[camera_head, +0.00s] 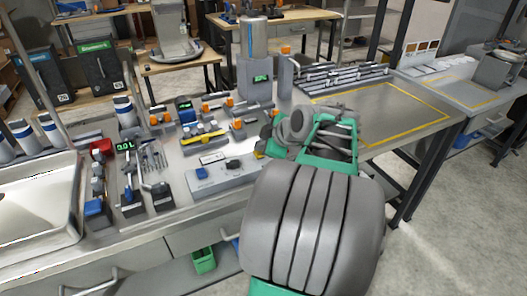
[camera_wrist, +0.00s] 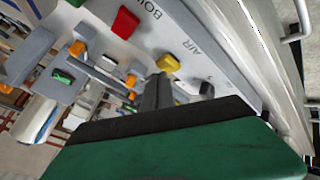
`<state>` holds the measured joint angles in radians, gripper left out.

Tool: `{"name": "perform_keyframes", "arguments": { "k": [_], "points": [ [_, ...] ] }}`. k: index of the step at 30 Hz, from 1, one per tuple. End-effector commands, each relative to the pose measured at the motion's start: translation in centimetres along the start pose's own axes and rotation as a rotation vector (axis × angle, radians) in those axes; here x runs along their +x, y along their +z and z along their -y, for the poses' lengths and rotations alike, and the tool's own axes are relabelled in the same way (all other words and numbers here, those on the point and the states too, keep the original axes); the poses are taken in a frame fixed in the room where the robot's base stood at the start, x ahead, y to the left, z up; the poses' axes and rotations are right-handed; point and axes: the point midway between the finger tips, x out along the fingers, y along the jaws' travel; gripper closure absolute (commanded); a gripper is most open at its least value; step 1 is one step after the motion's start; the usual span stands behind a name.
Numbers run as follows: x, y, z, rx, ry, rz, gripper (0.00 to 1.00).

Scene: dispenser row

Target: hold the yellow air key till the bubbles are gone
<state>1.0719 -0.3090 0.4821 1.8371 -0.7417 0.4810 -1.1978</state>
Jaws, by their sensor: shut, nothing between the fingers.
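The yellow key (camera_wrist: 168,62) sits on a grey panel (camera_wrist: 215,75) beside the printed word AIR in the wrist view. My gripper (camera_wrist: 160,78) is shut and empty, its dark fingertips close to the yellow key's lower edge. I cannot tell if they touch it. My fingertips are hidden there. I cannot make out any bubbles in either view.
A sink (camera_head: 40,200) is at the left, a metal cylinder (camera_head: 253,40) at the back. The yellow-outlined bench area (camera_head: 385,108) is clear.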

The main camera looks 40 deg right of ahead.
Motion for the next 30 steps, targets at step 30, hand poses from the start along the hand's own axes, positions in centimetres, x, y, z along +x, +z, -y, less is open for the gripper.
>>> {"name": "perform_keyframes", "arguments": {
  "k": [30],
  "points": [
    [0.81, 0.61, 0.61, 0.001, -0.001, 0.000, 1.00]
  ]
}}
